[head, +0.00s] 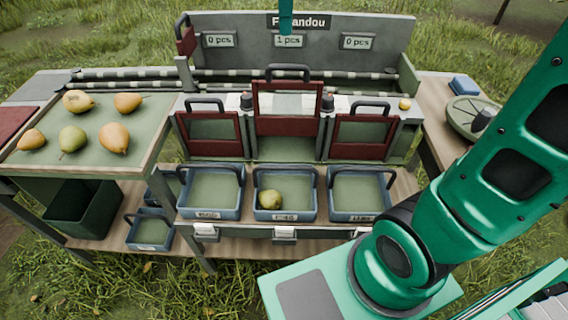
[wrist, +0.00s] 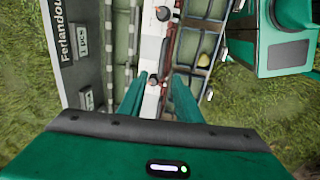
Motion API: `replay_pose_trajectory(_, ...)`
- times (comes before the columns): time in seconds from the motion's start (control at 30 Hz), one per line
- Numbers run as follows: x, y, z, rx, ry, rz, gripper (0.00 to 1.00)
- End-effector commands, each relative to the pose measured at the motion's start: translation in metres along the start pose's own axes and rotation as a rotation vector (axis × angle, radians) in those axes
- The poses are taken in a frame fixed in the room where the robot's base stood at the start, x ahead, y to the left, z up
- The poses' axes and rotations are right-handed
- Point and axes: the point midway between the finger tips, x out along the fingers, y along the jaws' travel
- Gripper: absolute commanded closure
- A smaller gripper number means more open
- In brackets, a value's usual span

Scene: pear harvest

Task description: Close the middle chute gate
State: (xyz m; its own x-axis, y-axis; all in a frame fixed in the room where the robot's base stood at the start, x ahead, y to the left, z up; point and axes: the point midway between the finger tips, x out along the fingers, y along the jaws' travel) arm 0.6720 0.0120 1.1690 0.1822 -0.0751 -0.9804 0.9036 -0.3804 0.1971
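The middle chute gate (head: 287,101) is a dark red frame with a black handle on top. In the head view it stands raised, higher than the left gate (head: 210,134) and right gate (head: 362,136), with the chute open below it. A green-yellow pear (head: 270,199) lies in the middle crate (head: 286,214) in front; it also shows in the wrist view (wrist: 203,60). My gripper (wrist: 160,80) is open and empty, its two teal fingers apart above the gate row.
Several pears lie on the green sorting tray (head: 85,158) at left. Blue crates stand before the left and right gates. The sign panel (head: 345,65) rises behind the gates. A round green scale (head: 472,118) and blue box (head: 465,85) sit at right.

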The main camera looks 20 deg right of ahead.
Motion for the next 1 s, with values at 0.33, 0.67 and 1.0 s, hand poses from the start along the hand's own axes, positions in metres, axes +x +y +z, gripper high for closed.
replay_pose_trajectory(0.33, 0.007, -0.003, 0.001, -0.004, -0.003, -0.005, 0.69)
replay_pose_trajectory(0.67, 0.062, -0.004, 0.001, -0.004, -0.004, -0.006, 0.69)
replay_pose_trajectory(1.0, 0.102, -0.003, 0.001, -0.003, -0.002, -0.004, 0.69)
